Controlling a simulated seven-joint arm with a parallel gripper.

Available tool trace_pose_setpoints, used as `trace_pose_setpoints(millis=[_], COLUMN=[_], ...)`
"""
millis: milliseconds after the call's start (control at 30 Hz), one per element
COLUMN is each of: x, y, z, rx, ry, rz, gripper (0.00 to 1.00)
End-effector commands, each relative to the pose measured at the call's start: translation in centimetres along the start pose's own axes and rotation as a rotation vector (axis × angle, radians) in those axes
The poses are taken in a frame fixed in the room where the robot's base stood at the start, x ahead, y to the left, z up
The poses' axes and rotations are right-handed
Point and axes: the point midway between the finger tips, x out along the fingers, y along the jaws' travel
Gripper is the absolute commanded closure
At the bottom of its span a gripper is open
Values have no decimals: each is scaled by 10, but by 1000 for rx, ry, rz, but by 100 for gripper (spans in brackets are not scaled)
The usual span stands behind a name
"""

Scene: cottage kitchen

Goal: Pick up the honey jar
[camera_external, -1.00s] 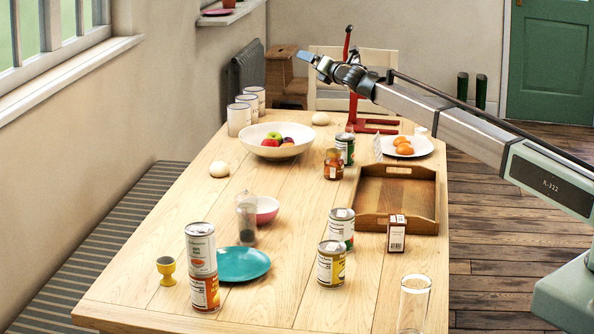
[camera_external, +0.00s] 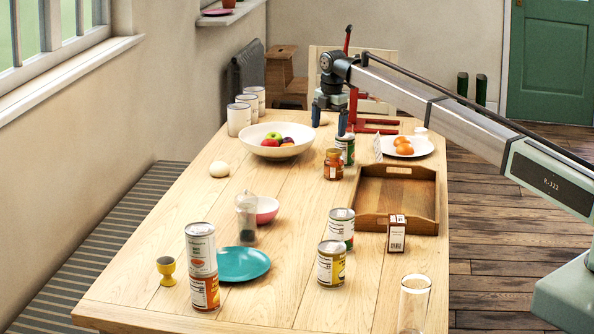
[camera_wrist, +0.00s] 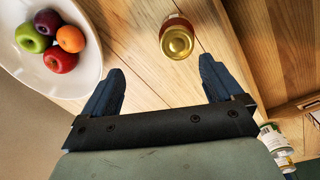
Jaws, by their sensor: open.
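My gripper (camera_external: 330,118) is over the far part of the table, behind and above the jar, pointing down. Its two dark blue fingers are wide apart with nothing between them; in the wrist view they show too (camera_wrist: 160,80).
A white fruit bowl (camera_external: 252,147) is left of the jar. A wooden tray (camera_external: 428,215) is to the right, a plate of eggs (camera_external: 424,146) behind that.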

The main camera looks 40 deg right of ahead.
Motion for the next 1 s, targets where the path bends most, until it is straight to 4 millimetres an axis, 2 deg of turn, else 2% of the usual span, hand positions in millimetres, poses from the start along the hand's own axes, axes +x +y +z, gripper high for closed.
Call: trace_pose_setpoints(millis=[100, 333, 700, 833, 1000], x=[0, 10, 68, 82, 89], y=[-13, -18, -23, -24, -25], z=[-3, -4, -4, -4, -3], rx=[-6, -14, -13, -13, -13], ry=[14, 18, 17, 17, 16], rz=[-64, -87, -86, -84, -84], gripper=[7, 7, 7, 7, 7])
